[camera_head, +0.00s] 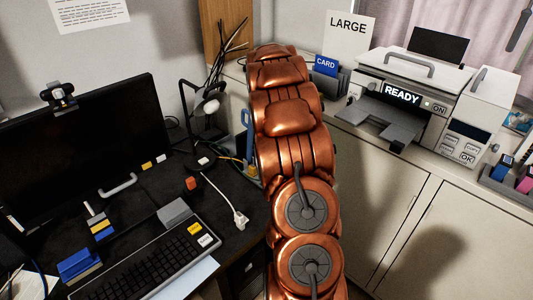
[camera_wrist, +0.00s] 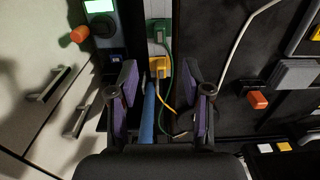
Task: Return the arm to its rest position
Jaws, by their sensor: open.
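My copper-coloured arm (camera_head: 290,130) rises from the bottom middle of the head view and bends away between the desk and the cabinet. Its gripper end is hidden behind the arm there. In the wrist view my gripper (camera_wrist: 161,95) has its two purple-padded fingers spread apart. Nothing is held between them. A blue upright piece (camera_wrist: 147,112) shows in the gap, behind or below the fingers; I cannot tell its distance. A yellow plug (camera_wrist: 157,67) and a green plug (camera_wrist: 160,32) with cords are just beyond the fingertips.
The black desk (camera_head: 140,205) with monitor (camera_head: 85,145), keyboard (camera_head: 150,265) and lamp (camera_head: 207,105) is left of my arm. The cabinet (camera_head: 375,200) with a printer (camera_head: 415,90) is on the right. A white cord (camera_head: 222,195) lies on the desk close to my arm.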

